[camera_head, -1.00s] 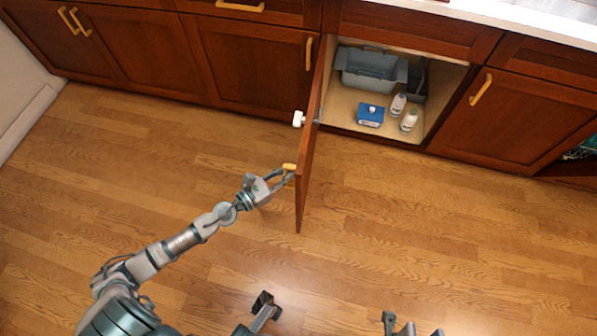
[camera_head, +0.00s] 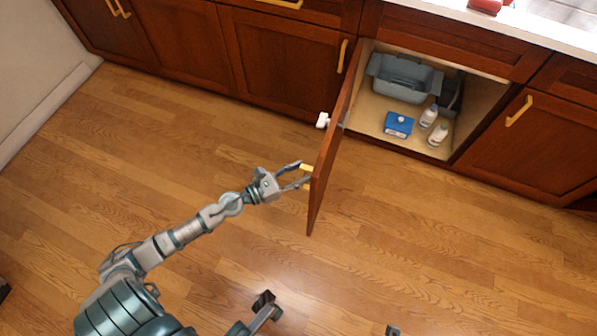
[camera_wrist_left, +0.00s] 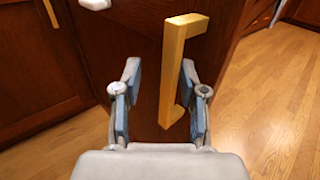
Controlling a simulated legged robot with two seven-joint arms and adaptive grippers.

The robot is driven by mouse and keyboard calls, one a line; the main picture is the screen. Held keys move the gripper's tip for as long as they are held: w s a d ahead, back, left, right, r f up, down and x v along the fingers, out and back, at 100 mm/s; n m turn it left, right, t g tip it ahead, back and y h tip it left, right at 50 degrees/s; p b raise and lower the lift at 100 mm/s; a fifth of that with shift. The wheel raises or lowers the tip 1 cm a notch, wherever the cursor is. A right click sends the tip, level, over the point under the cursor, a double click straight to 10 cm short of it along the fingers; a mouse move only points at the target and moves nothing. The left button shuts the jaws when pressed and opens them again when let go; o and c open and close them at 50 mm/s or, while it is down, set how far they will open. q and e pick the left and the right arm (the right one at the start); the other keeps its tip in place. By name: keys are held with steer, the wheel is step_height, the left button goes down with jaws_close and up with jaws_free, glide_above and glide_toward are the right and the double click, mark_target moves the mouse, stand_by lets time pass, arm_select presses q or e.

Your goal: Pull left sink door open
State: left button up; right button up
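The left sink door (camera_head: 328,160) is a dark red-brown panel standing swung out from the cabinet, wide open. Its yellow handle (camera_head: 306,168) is on the face turned toward my left arm. My left gripper (camera_head: 306,175) is open, with its fingers spread at the handle. In the left wrist view the handle (camera_wrist_left: 174,70) stands upright between the two open fingers (camera_wrist_left: 162,100), with gaps on both sides. It is not gripped.
The open cabinet holds a grey bin (camera_head: 402,80), a blue box (camera_head: 398,125) and two white bottles (camera_head: 428,117). A white fitting (camera_head: 322,120) sits by the door's hinge side. The wooden floor (camera_head: 180,165) around the door is clear.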

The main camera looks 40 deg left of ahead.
arm_select(q)
steer(key=shift+s+r, duration=0.1)
steer(key=v, duration=1.1)
steer(key=shift+s+a, duration=0.2)
steer(key=shift+s, duration=0.15)
